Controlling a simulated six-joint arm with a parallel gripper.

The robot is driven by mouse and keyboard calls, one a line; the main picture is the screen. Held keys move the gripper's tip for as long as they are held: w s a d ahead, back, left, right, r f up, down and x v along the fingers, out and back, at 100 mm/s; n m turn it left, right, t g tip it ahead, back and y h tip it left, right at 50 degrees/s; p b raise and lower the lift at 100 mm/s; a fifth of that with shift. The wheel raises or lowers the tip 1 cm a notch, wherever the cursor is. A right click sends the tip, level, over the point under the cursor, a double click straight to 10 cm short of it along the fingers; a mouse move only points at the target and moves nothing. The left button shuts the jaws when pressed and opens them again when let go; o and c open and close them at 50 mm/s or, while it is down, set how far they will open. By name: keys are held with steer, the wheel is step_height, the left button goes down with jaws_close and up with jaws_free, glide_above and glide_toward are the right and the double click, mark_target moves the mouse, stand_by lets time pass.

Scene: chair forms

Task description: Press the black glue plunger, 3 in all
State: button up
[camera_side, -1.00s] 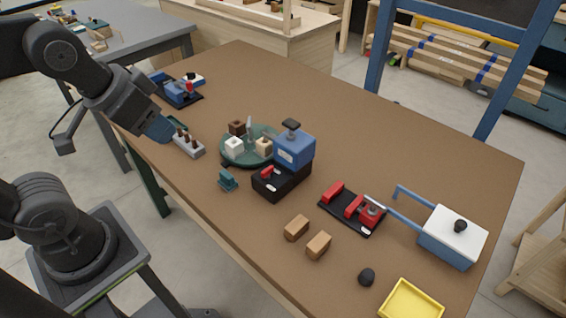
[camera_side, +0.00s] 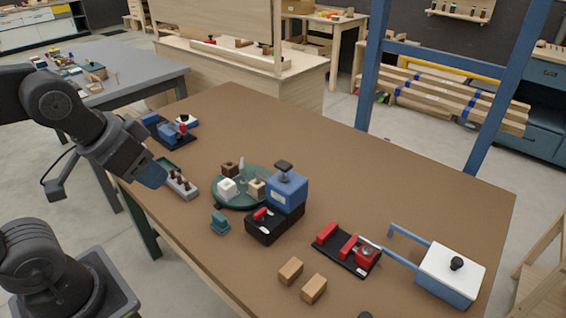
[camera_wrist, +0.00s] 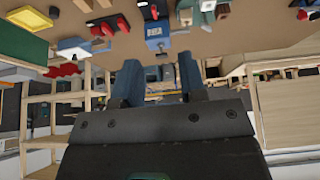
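A black plunger knob (camera_side: 284,167) stands up on top of a blue box (camera_side: 287,190), which sits on a black base (camera_side: 268,228) with a red part, near the middle of the table. My gripper (camera_side: 152,174) is at the table's left edge, well to the left of the plunger and apart from it. In the wrist view my gripper (camera_wrist: 159,75) shows two blue fingers spread apart with nothing between them. The blue box (camera_wrist: 156,30) also shows at the top of the wrist view.
A grey block with dark pegs (camera_side: 181,186) is just right of my gripper. A green round tray (camera_side: 229,202) with several small blocks stands left of the blue box.

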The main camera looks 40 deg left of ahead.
jaws_close()
stand_by(1.5)
